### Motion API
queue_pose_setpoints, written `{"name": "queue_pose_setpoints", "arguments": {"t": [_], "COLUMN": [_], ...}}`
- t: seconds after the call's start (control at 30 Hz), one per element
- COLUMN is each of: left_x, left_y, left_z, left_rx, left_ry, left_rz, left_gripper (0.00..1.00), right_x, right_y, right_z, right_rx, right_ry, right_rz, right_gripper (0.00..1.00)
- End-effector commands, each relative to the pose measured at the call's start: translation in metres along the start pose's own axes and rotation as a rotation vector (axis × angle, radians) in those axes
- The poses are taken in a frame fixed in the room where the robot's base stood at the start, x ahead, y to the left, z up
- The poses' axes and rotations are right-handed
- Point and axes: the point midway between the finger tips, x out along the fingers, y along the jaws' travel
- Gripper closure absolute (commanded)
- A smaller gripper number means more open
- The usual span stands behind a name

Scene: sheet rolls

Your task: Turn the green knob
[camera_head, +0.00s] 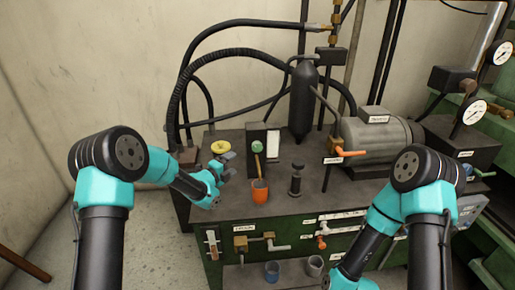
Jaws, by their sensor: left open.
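The green knob (257,147) is a small round green piece on a dark upright block on top of the machine bench.
A yellow handwheel (220,146) is just behind my left gripper. An orange cup (260,191) stands below the knob, with a black plunger-like part (296,180) to its right. A black cylinder (302,98), hoses and a grey motor (375,140) stand behind.

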Motion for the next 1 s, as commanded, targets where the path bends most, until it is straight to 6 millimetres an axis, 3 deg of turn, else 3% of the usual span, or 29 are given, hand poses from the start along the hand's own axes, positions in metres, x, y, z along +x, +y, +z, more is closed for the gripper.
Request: {"name": "queue_pose_setpoints", "arguments": {"t": [0.17, 1.0], "left_x": [0.017, 0.143], "left_y": [0.000, 0.000], "left_z": [-0.001, -0.001], "left_rx": [0.002, 0.001], "left_ry": [0.002, 0.001], "left_rz": [-0.001, -0.002], "left_gripper": [0.24, 0.24], "right_x": [0.000, 0.000], "right_y": [0.000, 0.000], "right_z": [0.000, 0.000], "right_rx": [0.000, 0.000], "right_ry": [0.000, 0.000], "right_rz": [0.000, 0.000], "right_gripper": [0.57, 0.57]}}
